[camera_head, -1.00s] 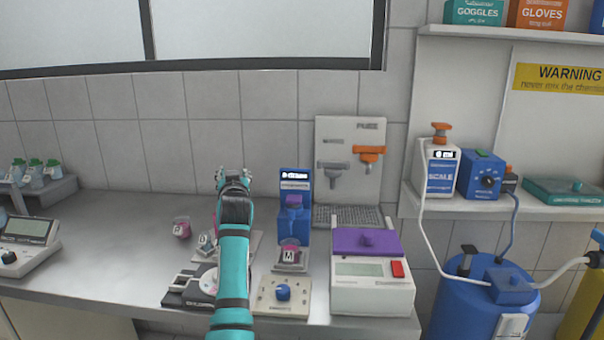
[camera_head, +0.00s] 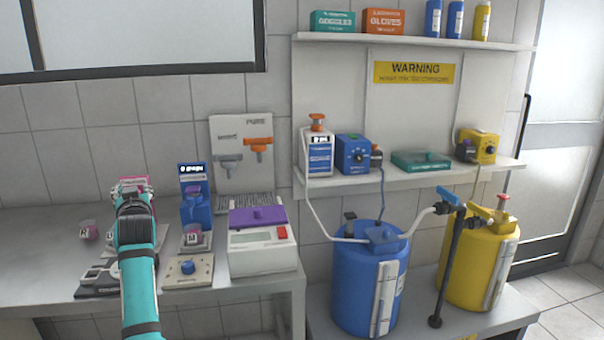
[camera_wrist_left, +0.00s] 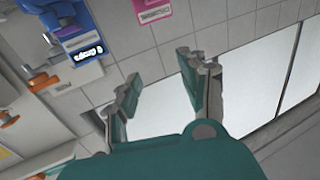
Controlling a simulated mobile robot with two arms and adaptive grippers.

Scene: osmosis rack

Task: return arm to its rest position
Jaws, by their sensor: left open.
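My left arm, teal with dark bands, reaches up over the bench in the head view, and its gripper (camera_head: 132,188) is above the back of the bench in front of a pink device (camera_head: 133,181). In the left wrist view the two fingers of the gripper (camera_wrist_left: 160,92) are spread wide with nothing between them. The window and tiled wall show behind them. My right gripper is in neither view.
A blue dispenser (camera_head: 194,209) stands just right of my arm, with a purple-lidded device (camera_head: 262,252) beyond it. A knob box (camera_head: 188,271) sits near the bench front. A blue tank (camera_head: 362,285) and a yellow tank (camera_head: 478,268) stand further right.

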